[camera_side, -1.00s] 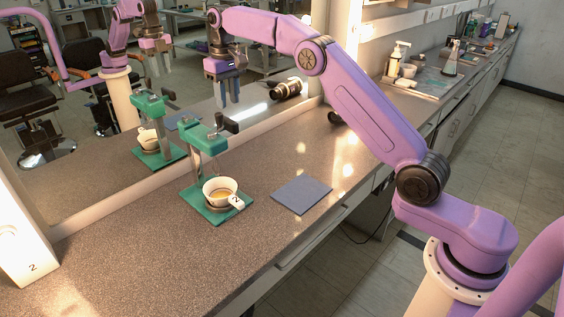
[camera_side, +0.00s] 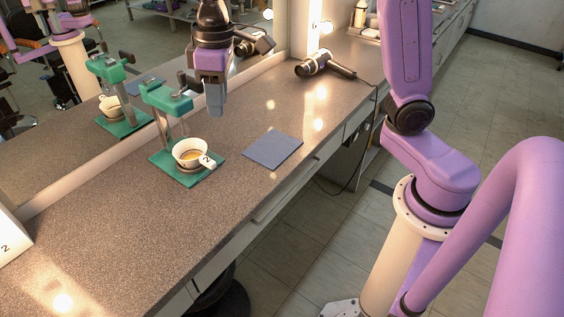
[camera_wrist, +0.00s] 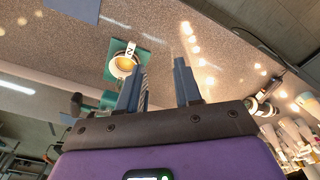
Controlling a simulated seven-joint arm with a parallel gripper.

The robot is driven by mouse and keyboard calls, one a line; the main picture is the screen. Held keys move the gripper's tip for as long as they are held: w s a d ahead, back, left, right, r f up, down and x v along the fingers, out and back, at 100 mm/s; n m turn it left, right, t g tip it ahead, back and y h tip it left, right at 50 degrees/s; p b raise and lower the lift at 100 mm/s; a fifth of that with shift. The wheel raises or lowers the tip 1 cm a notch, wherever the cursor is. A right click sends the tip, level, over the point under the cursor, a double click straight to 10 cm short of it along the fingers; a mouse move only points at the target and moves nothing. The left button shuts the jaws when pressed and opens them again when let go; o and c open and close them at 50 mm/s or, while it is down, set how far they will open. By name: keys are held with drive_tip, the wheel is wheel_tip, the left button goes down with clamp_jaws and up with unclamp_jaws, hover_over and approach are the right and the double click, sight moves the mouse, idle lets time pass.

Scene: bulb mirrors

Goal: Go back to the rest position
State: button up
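My gripper (camera_side: 215,105) hangs fingers-down above the counter, to the right of and behind the green stand (camera_side: 166,100). In the wrist view my gripper (camera_wrist: 159,66) shows two fingers apart with nothing held between them. A white cup (camera_side: 188,145) with brown liquid and a tag marked 2 sits on the green base of the stand; it also shows in the wrist view (camera_wrist: 123,65), left of the fingers. My gripper is apart from the cup. A blue-grey mat (camera_side: 272,150) lies bare on the counter to the right of the cup.
A long mirror (camera_side: 110,110) along the back reflects the stand, cup and arm. A hair dryer (camera_side: 323,64) with a cord lies at the counter's right. A white block marked 2 (camera_side: 12,238) stands at the left. The front of the counter (camera_side: 120,235) is clear.

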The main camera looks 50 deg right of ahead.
drive_tip(key=s+d+f+n, duration=0.1)
drive_tip(key=s+d+f, duration=0.1)
drive_tip(key=s, duration=0.6)
drive_tip(key=s+d+f+n, duration=0.2)
drive_tip(key=s+d, duration=0.3)
drive_tip(key=s, duration=0.3)
drive_tip(key=s+d+f+n, duration=0.2)
drive_tip(key=s+d+f, duration=0.1)
drive_tip(key=s, duration=0.6)
drive_tip(key=shift+d+f+g, duration=0.2)
drive_tip(key=shift+d+g, duration=0.05)
drive_tip(key=shift+g, duration=0.05)
